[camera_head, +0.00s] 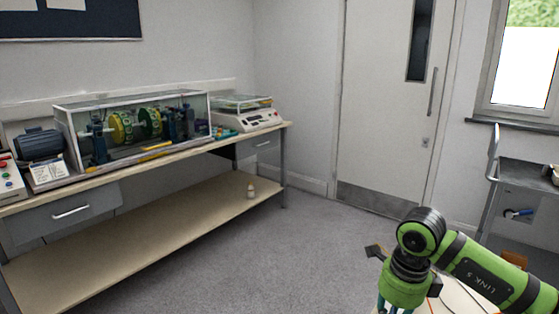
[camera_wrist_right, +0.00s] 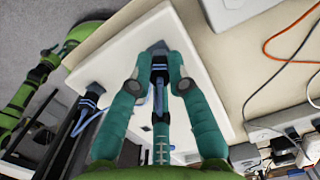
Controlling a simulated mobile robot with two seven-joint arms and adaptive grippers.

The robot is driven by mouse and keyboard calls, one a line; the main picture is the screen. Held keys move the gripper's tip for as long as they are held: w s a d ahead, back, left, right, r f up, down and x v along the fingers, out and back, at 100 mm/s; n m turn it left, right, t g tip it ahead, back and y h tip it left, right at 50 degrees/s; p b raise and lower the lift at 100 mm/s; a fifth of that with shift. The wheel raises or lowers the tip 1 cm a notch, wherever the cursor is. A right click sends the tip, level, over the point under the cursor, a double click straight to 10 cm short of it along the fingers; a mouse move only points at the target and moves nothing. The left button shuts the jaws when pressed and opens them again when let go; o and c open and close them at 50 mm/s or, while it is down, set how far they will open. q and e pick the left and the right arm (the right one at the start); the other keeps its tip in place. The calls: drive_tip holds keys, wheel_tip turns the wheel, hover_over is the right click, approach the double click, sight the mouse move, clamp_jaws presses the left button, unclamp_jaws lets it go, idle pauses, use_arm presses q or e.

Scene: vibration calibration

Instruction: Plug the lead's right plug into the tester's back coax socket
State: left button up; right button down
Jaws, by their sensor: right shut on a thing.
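My right gripper (camera_wrist_right: 159,76) is shut on a dark grey-blue plug (camera_wrist_right: 158,50) in the right wrist view. The plug's tip lies over a pale, flat-sided housing (camera_wrist_right: 112,52), which may be the tester; I cannot tell whether they touch. No back coax socket can be made out, as the fingers and plug cover that part. A blue-grey lead (camera_wrist_right: 160,103) runs back between the fingers. A similar blue-banded plug-like piece (camera_wrist_right: 94,90) shows left of the fingers. In the head view my right gripper (camera_head: 392,304) is cut by the bottom edge. My left gripper is not seen.
A power strip (camera_wrist_right: 285,122) with several plugs and an orange cable (camera_wrist_right: 290,60) lie right of the housing. A pale box (camera_wrist_right: 222,10) is at the top. In the head view, a bench (camera_head: 190,152) carries a glazed rig (camera_head: 135,125). Open floor (camera_head: 270,250) lies before it.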

drive_tip(key=shift+a+r, duration=0.15)
drive_tip(key=shift+a, duration=0.05)
drive_tip(key=shift+d, duration=0.1)
idle(0.5)
drive_tip(key=shift+f, duration=0.25)
idle(0.6)
drive_tip(key=shift+s+f+b, duration=0.15)
drive_tip(key=shift+f+b, duration=0.15)
drive_tip(key=shift+b, duration=0.15)
idle(0.6)
drive_tip(key=shift+s+f, duration=0.1)
drive_tip(key=shift+f, duration=0.05)
idle(0.6)
drive_tip(key=shift+r, duration=0.4)
drive_tip(key=c, duration=1.1)
unclamp_jaws()
drive_tip(key=shift+r, duration=0.1)
